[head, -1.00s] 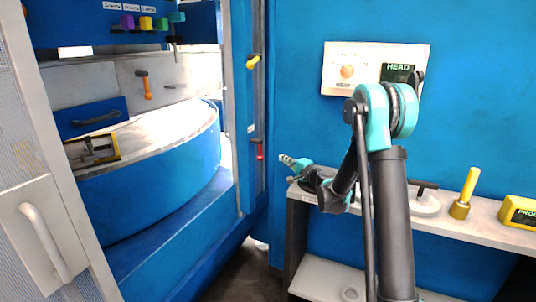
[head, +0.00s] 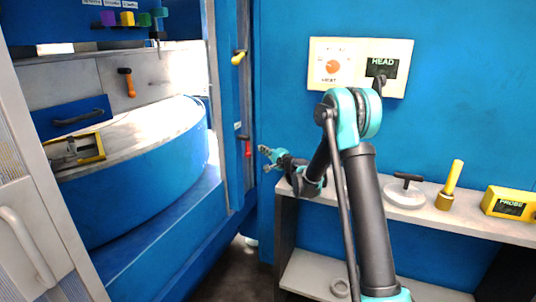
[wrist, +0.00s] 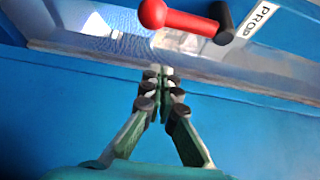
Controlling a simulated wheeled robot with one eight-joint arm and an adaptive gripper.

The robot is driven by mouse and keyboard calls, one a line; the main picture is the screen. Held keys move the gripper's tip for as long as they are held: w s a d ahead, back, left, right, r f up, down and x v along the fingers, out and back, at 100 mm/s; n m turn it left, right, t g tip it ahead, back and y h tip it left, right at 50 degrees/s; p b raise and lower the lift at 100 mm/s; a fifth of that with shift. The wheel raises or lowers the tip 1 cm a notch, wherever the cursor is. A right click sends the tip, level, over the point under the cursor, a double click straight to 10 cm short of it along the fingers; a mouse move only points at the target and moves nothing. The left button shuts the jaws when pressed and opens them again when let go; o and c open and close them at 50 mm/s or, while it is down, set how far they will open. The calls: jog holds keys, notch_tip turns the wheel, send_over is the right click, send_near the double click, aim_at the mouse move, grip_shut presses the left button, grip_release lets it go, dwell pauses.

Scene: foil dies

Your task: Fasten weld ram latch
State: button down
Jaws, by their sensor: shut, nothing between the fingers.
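A red-handled lever (head: 248,147) is mounted on the blue post at the edge of the machine opening. A yellow-handled lever (head: 239,58) sits higher on the same post. No label I can read names the weld ram latch. My gripper (head: 263,151) is shut and empty, just right of the red lever in the head view. In the wrist view its fingertips (wrist: 161,72) meet below the red handle, apart from it in the picture.
A round blue-sided table (head: 140,165) fills the machine opening at left, with a mesh door and grey handle (head: 28,245) in front. A shelf (head: 325,197) below my arm holds a yellow-handled tool (head: 452,182) and a yellow probe box (head: 508,203). A dial panel (head: 325,88) hangs above.

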jog(key=shift+s+a, duration=0.2)
jog(key=shift+a, duration=0.45)
jog(key=shift+s+a, duration=0.25)
jog(key=shift+a, duration=0.45)
jog(key=shift+s+a, duration=0.2)
jog(key=shift+a, duration=0.45)
